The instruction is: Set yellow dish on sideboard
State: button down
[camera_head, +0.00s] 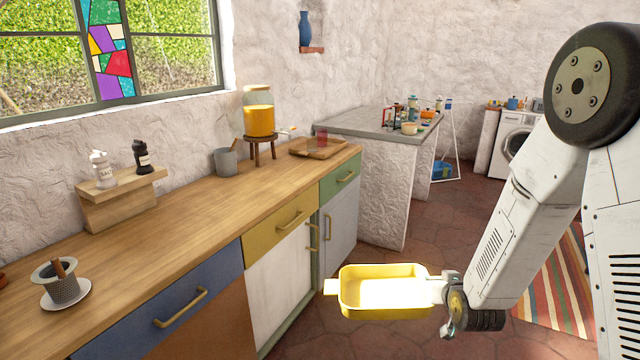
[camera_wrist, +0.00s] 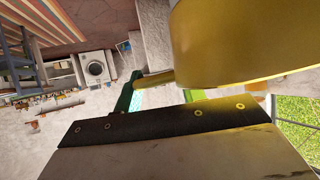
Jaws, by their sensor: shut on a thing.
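The yellow dish (camera_head: 352,304) is a rectangular dish with a handle tab at its left end, and its inside looks bright white. My gripper (camera_head: 446,294) is shut on its right end and holds it in the air in front of the counter drawers. In the wrist view the yellow dish (camera_wrist: 240,40) fills the upper right, close to the camera. The fingertips are partly hidden. Which surface is the sideboard is not certain; a wooden counter (camera_head: 190,215) with coloured drawers runs along the left wall, to the left of the dish.
On the wooden counter stand a drink dispenser (camera_head: 258,118), a grey pot (camera_head: 225,162), a wooden tray (camera_head: 316,149), a shaker shelf (camera_head: 120,195) and a cup on a saucer (camera_head: 66,294). The middle of the counter is clear. A grey-topped counter (camera_head: 370,122) stands behind, with several items.

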aim_at(243, 198)
jog(key=z, duration=0.25)
jog(key=k, duration=0.6)
jog(key=u, duration=0.6)
jog(key=i, duration=1.5)
jog(key=z, duration=0.05)
